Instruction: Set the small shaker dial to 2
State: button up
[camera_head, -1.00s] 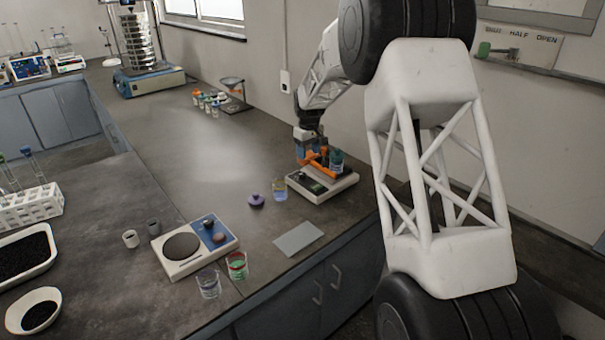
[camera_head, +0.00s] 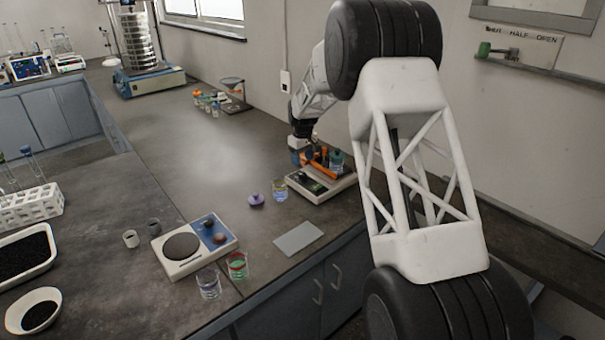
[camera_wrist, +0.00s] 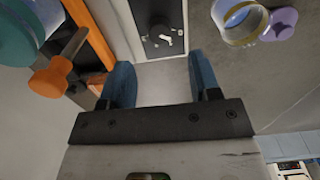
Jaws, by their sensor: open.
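The small shaker (camera_head: 325,187) stands on the bench near the wall, with an orange clamp and a teal-capped bottle (camera_head: 337,160) on it. In the head view my gripper (camera_head: 301,153) hangs over the back left of the shaker. The orange clamp (camera_wrist: 58,77) is close beside the left finger in the wrist view.
A yellow-banded beaker (camera_head: 280,190) and a purple lid (camera_head: 256,200) stand left of the shaker. A grey plate (camera_head: 299,238) lies in front. A two-knob device (camera_head: 182,247) and two glasses are nearer. The tall sieve shaker (camera_head: 150,82) is far back. The bench middle is clear.

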aim_at(303, 174)
jog(key=shift+f, duration=3.35)
jog(key=shift+c, duration=0.2)
jog(key=c, duration=0.9)
